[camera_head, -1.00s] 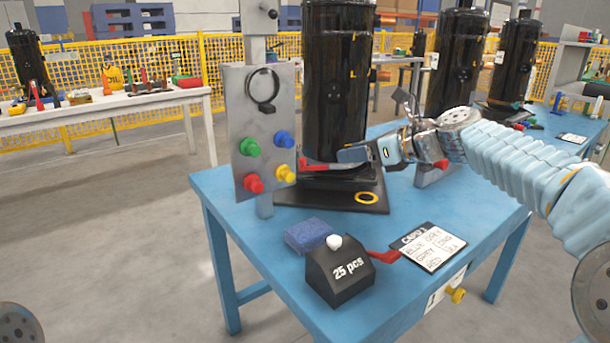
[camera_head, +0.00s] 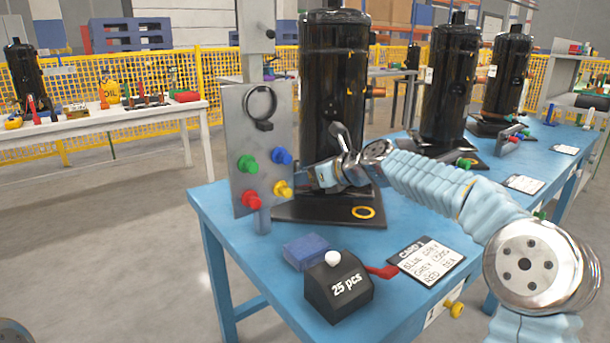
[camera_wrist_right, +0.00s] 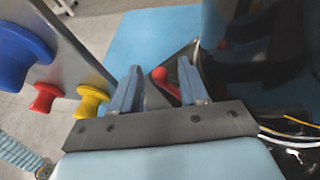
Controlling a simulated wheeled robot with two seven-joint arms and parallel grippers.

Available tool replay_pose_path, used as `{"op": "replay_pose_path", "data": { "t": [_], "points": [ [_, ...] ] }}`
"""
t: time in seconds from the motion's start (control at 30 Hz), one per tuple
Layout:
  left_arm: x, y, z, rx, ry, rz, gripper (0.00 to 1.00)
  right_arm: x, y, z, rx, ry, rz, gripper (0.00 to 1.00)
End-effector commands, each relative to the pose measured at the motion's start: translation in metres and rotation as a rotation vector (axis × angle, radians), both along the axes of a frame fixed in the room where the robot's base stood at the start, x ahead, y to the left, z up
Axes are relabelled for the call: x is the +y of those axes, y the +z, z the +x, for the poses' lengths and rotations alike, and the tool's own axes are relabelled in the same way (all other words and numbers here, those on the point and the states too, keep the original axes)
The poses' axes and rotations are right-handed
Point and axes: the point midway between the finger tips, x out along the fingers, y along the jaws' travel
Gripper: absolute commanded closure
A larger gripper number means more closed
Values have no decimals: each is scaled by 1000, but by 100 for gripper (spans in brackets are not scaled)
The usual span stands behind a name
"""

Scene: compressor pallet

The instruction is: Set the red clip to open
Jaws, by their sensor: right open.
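A red clip (camera_wrist_right: 187,82) with a rounded end (camera_wrist_right: 159,74) sits low by the black compressor in the right wrist view. It appears between and beyond my right fingers; contact cannot be told. The tall black compressor (camera_head: 332,90) stands on a dark base plate (camera_head: 330,211) on the blue table. My right gripper (camera_head: 311,177) reaches leftward in front of the compressor's lower part, and hides the clip in the head view. In the right wrist view its two blue fingers (camera_wrist_right: 160,88) are apart, so it is open. My left gripper is out of view.
A grey panel (camera_head: 238,165) with green, blue, red and yellow knobs stands close left of my right gripper. A black "25 pcs" box (camera_head: 338,290) with a red lever (camera_head: 382,271), a blue block (camera_head: 305,251) and a card (camera_head: 426,260) lie in front.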

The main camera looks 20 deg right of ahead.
Motion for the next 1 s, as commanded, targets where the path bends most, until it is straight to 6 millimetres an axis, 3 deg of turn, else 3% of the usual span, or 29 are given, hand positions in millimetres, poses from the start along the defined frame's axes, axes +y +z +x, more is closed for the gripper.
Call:
{"op": "replay_pose_path", "data": {
  "t": [0.2, 0.47, 0.77, 1.0],
  "points": [
    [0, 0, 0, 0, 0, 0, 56, 0, 0, 0, -1, 0, -1, 59],
    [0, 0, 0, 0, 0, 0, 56, 0, 0, 0, -1, 0, -1, 99],
    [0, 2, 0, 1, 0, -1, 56, 0, 1, -1, 1, 19, -2, 100],
    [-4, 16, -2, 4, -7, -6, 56, -1, 4, -6, 1, 124, 1, 100]
  ]
}}
